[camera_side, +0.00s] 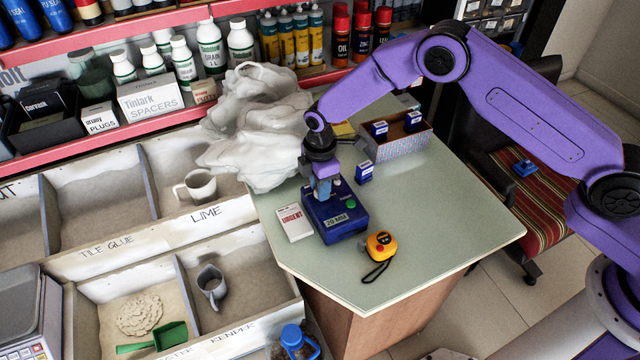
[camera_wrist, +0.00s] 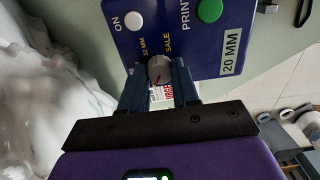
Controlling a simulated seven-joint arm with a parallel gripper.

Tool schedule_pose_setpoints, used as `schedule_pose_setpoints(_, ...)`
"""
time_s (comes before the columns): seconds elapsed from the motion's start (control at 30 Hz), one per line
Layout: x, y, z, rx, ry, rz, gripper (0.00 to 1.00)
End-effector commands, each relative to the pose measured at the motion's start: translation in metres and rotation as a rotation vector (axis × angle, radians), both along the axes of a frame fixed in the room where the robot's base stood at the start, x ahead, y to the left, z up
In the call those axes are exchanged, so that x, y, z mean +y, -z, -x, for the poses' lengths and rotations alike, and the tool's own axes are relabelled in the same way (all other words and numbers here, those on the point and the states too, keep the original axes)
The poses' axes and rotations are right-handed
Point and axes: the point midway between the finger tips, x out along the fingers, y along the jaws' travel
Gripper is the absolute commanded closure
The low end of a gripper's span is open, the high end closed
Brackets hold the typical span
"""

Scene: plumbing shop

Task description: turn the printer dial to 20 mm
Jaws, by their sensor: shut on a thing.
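The printer (camera_side: 350,226) is a blue box on the pale green counter, with a 20 MM plate on its front. The wrist view shows its top face (camera_wrist: 192,50), a white ON button (camera_wrist: 133,20), a green PRINT button (camera_wrist: 209,10) and the 20 MM plate (camera_wrist: 231,52). The small grey dial (camera_wrist: 159,68) sits at the panel's edge, near the labels 32 MM and SALE. My gripper (camera_side: 321,193) points down at the printer and is shut on the dial, one finger on each side. A reddish mark shows on the dial; its exact pointing is unclear.
A white card box (camera_side: 294,223) lies left of the printer, and a yellow tape measure (camera_side: 380,245) lies right of it. A small blue box (camera_side: 364,172) and an open carton (camera_side: 405,147) stand behind. Crumpled plastic (camera_side: 255,125) bulges at the back left. The counter's right side is clear.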

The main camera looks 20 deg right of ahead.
Motion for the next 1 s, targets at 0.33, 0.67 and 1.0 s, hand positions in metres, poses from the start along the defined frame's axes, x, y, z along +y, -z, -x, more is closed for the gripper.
schedule_pose_setpoints(0.33, 0.000, -0.001, -0.001, -0.003, 0.000, -0.001, 0.44)
schedule_pose_setpoints(0.67, 0.000, -0.004, -0.001, -0.002, 0.001, -0.001, 0.44)
schedule_pose_setpoints(1.0, 0.001, -0.060, -0.001, -0.005, 0.001, -0.003, 0.44)
